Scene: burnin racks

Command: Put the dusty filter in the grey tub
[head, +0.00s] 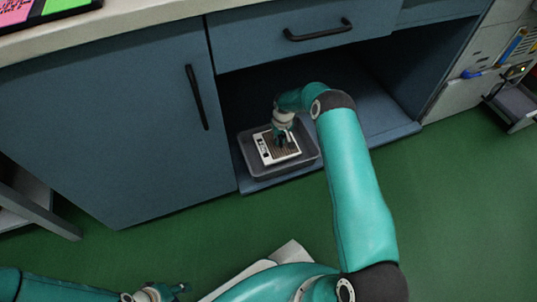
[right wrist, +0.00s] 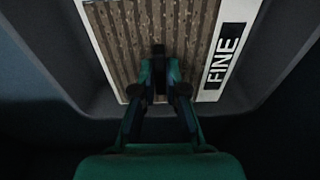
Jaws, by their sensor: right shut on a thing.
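The dusty filter (head: 290,151) has a white frame and brown pleats. In the right wrist view the filter (right wrist: 190,30) shows a label reading FINE. It lies within the outline of the grey tub (head: 283,171), whose dark wall (right wrist: 88,92) also shows in the right wrist view. Whether the filter touches the tub floor is unclear. My right gripper (head: 283,141) points down and is shut on the filter near its edge; its fingers (right wrist: 160,78) show in the right wrist view. My left gripper (head: 182,289) is low at the left, away from the tub, its finger opening too small to tell.
The tub stands on the floor of an open bay in the blue cabinet (head: 140,110), under a drawer (head: 285,38). A closed door with a black handle (head: 196,97) is left of the bay. The bay floor (head: 380,118) right of the tub is clear.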

